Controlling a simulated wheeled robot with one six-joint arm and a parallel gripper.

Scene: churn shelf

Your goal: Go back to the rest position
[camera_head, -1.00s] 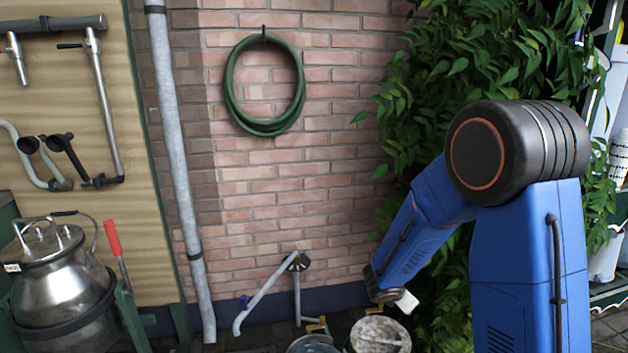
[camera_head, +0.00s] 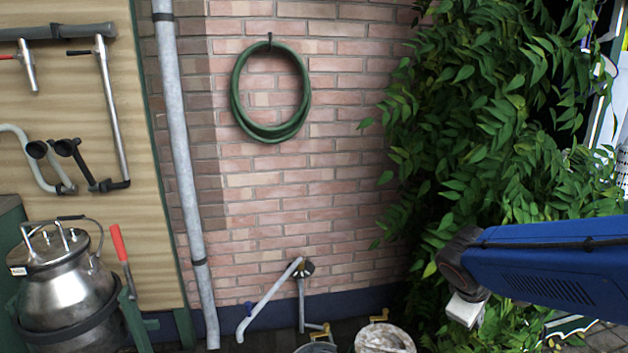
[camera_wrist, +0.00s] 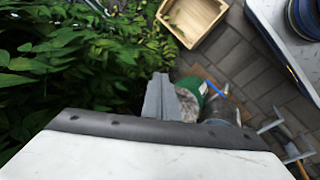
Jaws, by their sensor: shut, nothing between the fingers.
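My gripper (camera_wrist: 160,98) shows in the wrist view as grey fingers closed together, with nothing between them. It hangs above the ground, with leaves on its left and paving on its right. In the head view my blue arm comes in from the right edge, and its pale end (camera_head: 466,310) points down in front of the green climbing plant (camera_head: 480,130). The fingertips are too small to make out there.
A steel churn (camera_head: 65,285) stands at the lower left near a grey downpipe (camera_head: 180,150). A green hose (camera_head: 238,95) hangs on the brick wall. A bucket (camera_head: 384,340) stands below. The wrist view shows a wooden crate (camera_wrist: 219,17) and a white surface (camera_wrist: 290,50).

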